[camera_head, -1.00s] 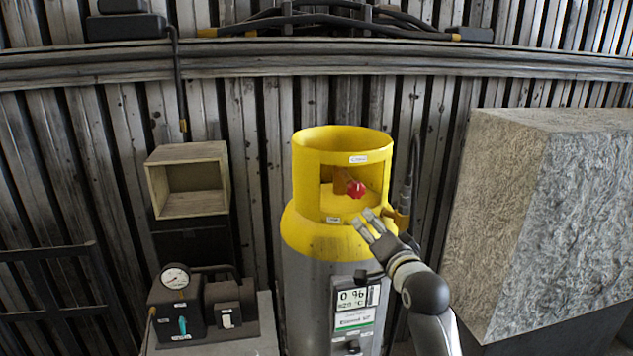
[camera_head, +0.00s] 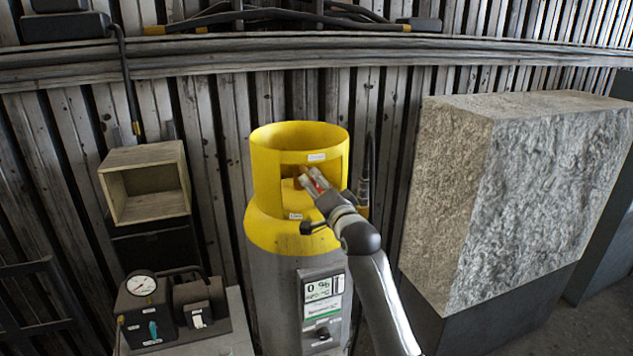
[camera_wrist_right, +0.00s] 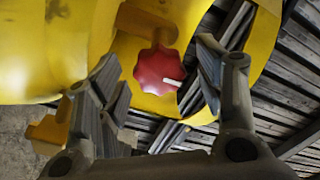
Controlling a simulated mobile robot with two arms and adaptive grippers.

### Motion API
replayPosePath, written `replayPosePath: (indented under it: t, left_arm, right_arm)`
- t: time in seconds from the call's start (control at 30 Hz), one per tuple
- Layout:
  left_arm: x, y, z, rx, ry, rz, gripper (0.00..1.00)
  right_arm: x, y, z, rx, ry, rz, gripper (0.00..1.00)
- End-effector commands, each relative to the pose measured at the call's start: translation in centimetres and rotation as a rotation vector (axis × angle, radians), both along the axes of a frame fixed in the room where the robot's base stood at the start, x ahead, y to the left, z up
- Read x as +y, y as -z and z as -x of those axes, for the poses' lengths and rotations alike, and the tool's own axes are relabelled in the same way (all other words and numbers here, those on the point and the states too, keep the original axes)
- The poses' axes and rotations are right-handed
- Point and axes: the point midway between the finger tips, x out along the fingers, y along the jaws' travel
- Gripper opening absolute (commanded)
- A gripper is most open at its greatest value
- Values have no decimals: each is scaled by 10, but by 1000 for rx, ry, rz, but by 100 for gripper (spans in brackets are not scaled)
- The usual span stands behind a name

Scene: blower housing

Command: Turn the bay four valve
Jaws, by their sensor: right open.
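The gas cylinder has a yellow collar (camera_head: 265,160) on a grey body (camera_head: 275,290), with a window cut in the collar. A red star-shaped valve knob (camera_wrist_right: 158,70) with a white mark sits inside that window. In the head view my right gripper mostly covers the knob. My right gripper (camera_head: 312,180) is at the window opening. In the right wrist view its open fingers (camera_wrist_right: 160,85) stand on either side of the knob, with gaps visible, and the knob lies beyond them. My left gripper is in neither view.
A pressure gauge box (camera_head: 145,312) stands on a bench at lower left. An open wooden box (camera_head: 150,208) is above it. A large stone block (camera_head: 455,170) stands to the right of my right arm. Ribbed wall panels are behind.

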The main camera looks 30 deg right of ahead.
Motion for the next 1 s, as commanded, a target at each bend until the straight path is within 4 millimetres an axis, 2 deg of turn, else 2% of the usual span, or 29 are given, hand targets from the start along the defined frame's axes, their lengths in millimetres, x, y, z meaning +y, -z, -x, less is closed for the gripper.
replayPosePath:
  t: [0.2, 0.53, 0.9, 1.0]
  left_arm:
    - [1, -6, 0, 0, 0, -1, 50]
    - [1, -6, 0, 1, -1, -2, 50]
    - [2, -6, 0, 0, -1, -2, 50]
    - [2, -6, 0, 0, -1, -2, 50]
  right_arm:
    - [-3, -1, -13, 1, -1, 1, 62]
    - [-3, 1, -15, 2, 0, 1, 62]
    - [-3, 1, -15, 2, 0, 1, 16]
    - [-3, 1, -15, 2, 0, 3, 16]
